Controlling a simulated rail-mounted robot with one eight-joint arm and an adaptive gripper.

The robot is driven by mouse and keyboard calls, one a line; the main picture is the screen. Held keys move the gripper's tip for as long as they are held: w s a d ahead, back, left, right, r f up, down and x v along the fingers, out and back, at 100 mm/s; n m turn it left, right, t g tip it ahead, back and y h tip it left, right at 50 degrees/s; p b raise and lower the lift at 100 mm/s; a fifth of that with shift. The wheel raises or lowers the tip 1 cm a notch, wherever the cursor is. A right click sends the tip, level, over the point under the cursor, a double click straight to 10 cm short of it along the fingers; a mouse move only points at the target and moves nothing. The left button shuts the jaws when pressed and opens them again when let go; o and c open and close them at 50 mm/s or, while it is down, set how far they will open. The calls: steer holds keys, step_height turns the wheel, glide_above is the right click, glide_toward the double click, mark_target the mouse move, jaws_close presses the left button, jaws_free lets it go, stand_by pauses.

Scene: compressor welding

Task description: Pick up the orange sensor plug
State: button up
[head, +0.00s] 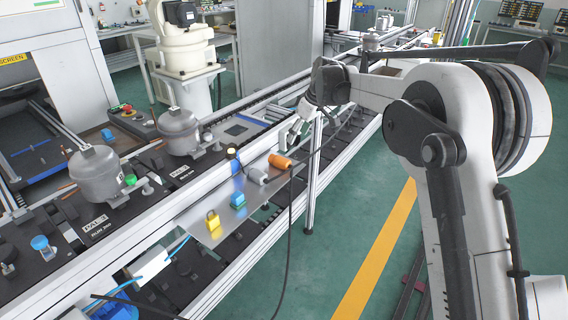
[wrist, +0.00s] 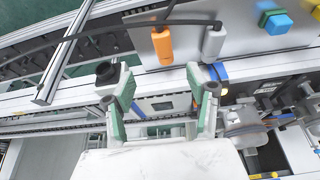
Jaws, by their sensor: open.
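The orange sensor plug (head: 281,161) lies on a narrow grey metal plate (head: 222,233) at the front side of the conveyor line, with a dark cable at its end. In the wrist view the orange plug (wrist: 162,46) is beyond the fingertips, near the plate's edge. My gripper (head: 291,132) is just behind the plug in the head view, apart from it. In the wrist view my gripper (wrist: 159,76) has its two green-and-grey fingers spread, with nothing between them.
A grey plug (head: 257,176), a blue connector (head: 238,200) and a yellow padlock-like part (head: 212,222) lie along the same plate. A black knob (wrist: 107,73) is close to the left finger. Grey compressors (head: 180,130) stand on the line. A silver post (head: 313,175) rises right of the plate.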

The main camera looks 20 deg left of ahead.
mark_target(281, 158)
steer(key=x, duration=1)
steer(key=shift+a+f, duration=0.15)
steer(key=shift+a, duration=0.35)
steer(key=shift+a+x, duration=0.1)
steer(key=shift+x, duration=1.2)
steer(key=shift+a+x, duration=0.15)
steer(key=shift+x, duration=1.15)
steer(key=shift+s, duration=0.15)
jaws_close()
steer(key=shift+r, duration=0.55)
steer(key=r, duration=0.2)
steer(key=s+r, duration=0.1)
steer(key=shift+a+r, duration=0.25)
steer(key=shift+r, duration=0.15)
steer(key=s+a+r, duration=0.5)
steer(key=s+r, duration=0.1)
steer(key=s, duration=0.3)
steer(key=shift+r, duration=0.15)
